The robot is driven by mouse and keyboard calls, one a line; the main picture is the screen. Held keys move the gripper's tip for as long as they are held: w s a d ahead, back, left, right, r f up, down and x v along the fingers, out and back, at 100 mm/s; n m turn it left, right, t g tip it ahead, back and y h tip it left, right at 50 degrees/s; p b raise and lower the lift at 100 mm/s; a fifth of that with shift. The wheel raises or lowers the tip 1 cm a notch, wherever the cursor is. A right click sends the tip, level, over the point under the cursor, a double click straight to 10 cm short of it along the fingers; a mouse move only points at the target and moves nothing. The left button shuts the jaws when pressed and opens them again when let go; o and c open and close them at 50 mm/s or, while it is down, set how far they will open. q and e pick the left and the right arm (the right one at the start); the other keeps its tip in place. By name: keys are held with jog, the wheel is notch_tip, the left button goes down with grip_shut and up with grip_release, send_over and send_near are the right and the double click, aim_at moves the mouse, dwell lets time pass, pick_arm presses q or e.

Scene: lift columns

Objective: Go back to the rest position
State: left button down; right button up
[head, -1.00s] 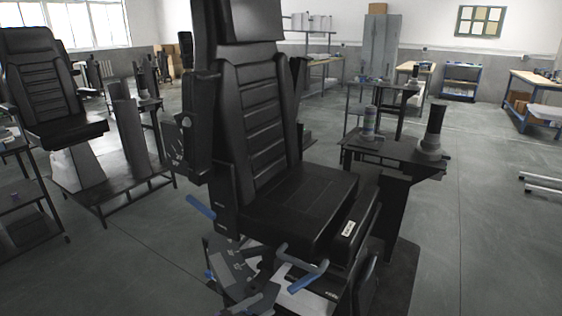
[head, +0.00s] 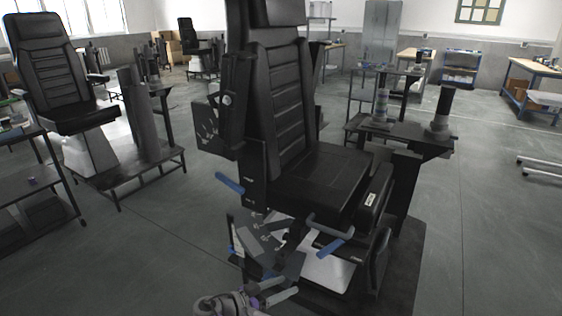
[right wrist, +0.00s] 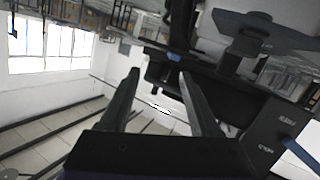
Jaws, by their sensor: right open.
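My right gripper (right wrist: 158,76) shows in the right wrist view with its two dark fingers apart and nothing between them. In the head view part of my grey right arm comes in at the bottom edge, low in front of the black seat (head: 320,177) on its lift column; its fingers are hard to make out there against the dark parts. My left gripper is in neither view.
The seat has blue-ended levers (head: 229,183) near the arm. A bench with dark cylinders (head: 439,112) stands behind it on the right. A second black seat (head: 75,115) stands at left. Grey floor at right (head: 490,220) is largely clear.

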jog(key=s+d+r+n+g+y, duration=0.3)
jog(key=s+d+n+g+y, duration=0.25)
jog(key=s+d, duration=0.85)
jog(key=s+d+f+n+y, duration=0.1)
jog(key=s+y, duration=0.2)
jog(key=s, duration=0.4)
jog(key=s+d+f+n+t+y, duration=0.1)
jog(key=s+y, duration=0.1)
jog(key=s, duration=0.4)
jog(key=s+d+f+n+y, duration=0.1)
jog(key=s+f+y, duration=0.15)
jog(key=s, duration=0.45)
pick_arm(q)
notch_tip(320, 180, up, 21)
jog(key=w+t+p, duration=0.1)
jog(key=p, duration=1.7)
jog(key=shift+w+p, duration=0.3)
pick_arm(e)
notch_tip(320, 180, up, 22)
jog(key=w+t, duration=0.1)
jog(key=w, duration=0.1)
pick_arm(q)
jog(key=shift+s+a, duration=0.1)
pick_arm(e)
jog(key=shift+d+r, duration=0.1)
jog(key=shift+c, duration=0.3)
